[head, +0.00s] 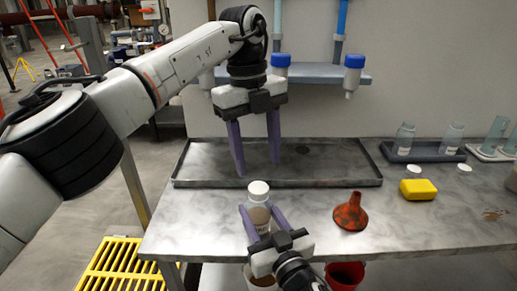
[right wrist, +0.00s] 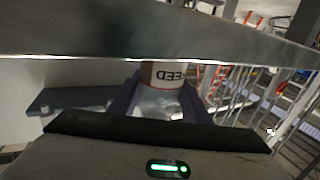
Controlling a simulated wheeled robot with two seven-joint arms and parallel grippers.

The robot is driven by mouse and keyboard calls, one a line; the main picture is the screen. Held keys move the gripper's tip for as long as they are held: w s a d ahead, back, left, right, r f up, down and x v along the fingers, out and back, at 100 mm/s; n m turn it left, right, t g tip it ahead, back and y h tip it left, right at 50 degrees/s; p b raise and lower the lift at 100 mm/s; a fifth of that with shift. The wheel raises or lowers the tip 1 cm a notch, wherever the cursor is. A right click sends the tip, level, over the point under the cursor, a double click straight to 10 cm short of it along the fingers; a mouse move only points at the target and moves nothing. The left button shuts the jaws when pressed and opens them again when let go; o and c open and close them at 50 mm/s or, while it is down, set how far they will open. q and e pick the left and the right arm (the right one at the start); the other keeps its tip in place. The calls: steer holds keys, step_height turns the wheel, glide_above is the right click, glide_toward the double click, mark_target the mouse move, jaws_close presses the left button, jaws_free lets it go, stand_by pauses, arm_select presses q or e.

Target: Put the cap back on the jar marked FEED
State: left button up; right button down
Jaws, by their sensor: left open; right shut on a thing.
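The jar marked FEED (head: 258,216) stands upright near the table's front edge, with brownish contents. A white cap (head: 258,188) shows on its top; I cannot tell whether it is fully seated. My right gripper (head: 259,208) is shut on the jar, one purple finger on each side. In the right wrist view the jar's FEED label (right wrist: 168,76) appears upside down between the fingers. My left gripper (head: 258,168) is open and empty, pointing down above the jar and a little behind it, over the tray.
A dark shallow tray (head: 330,182) lies behind the jar. A red funnel (head: 350,214) and a yellow block (head: 418,190) are to the right. Two loose white caps (head: 413,171) (head: 464,167) lie near open clear jars (head: 404,140) (head: 451,138).

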mark_target(258, 187)
arm_select(q)
steer(key=n, duration=0.6)
steer(key=shift+r+y, duration=0.3)
steer(key=n, duration=0.6)
steer(key=shift+d+r+t+y, duration=0.1)
steer(key=shift+r+t+y, duration=0.2)
steer(key=shift+t, duration=0.1)
steer(key=shift+f, duration=4.1)
